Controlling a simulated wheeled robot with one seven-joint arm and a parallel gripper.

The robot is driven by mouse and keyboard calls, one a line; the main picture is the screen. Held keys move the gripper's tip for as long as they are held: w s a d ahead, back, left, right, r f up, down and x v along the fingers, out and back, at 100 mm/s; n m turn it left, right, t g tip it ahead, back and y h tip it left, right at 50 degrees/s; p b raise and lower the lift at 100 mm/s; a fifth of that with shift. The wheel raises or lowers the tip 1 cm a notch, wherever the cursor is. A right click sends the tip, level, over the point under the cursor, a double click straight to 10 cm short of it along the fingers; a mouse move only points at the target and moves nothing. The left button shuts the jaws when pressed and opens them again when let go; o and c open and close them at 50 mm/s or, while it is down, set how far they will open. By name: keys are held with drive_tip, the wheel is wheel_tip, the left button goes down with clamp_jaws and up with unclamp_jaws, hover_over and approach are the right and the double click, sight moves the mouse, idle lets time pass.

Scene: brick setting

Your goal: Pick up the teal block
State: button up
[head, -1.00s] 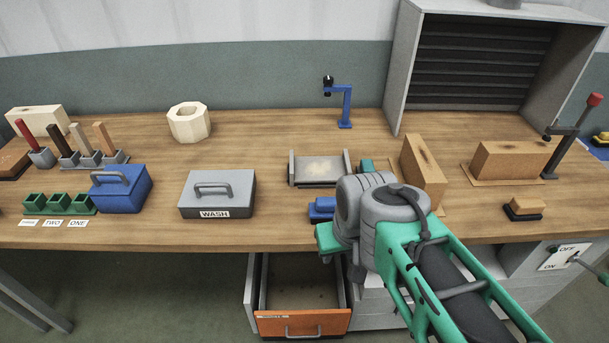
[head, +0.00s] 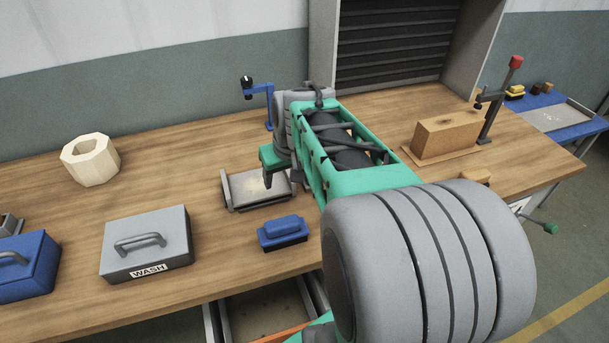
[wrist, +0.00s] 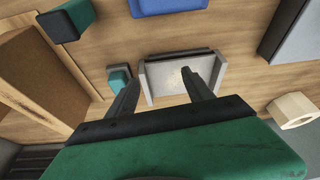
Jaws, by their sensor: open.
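In the wrist view, a small teal block (wrist: 119,78) lies on the wooden bench beside the grey tray (wrist: 148,82), close to my left-hand finger and partly covered by it. A larger dark green block with a black side (wrist: 67,21) lies farther up at the top left. My arm hides both blocks in the head view. My gripper (wrist: 162,75) is open, with its two fingers spread over the tray and nothing between them. In the head view, my gripper (head: 270,177) hangs above the tray (head: 228,190).
A blue block on a dark base (head: 283,231) stands near the front edge. A grey WASH box (head: 146,245) and a cream ring (head: 90,160) are to the left. A wooden block (wrist: 35,75) stands left in the wrist view. An open drawer (head: 262,315) is below.

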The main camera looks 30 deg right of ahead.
drive_tip(key=shift+m, duration=0.6)
drive_tip(key=d, duration=0.3)
drive_tip(key=w+d+f, duration=0.1)
drive_tip(key=d, duration=0.3)
drive_tip(key=w+d+f, duration=0.1)
drive_tip(key=d, duration=0.2)
drive_tip(key=shift+w+d, duration=0.1)
drive_tip(key=shift+d, duration=0.1)
drive_tip(key=shift+h, duration=0.3)
drive_tip(key=x, duration=0.5)
drive_tip(key=p+x, duration=0.1)
drive_tip(key=x, duration=0.1)
drive_tip(key=shift+w+d, duration=0.35)
drive_tip(key=shift+w, duration=0.05)
clamp_jaws()
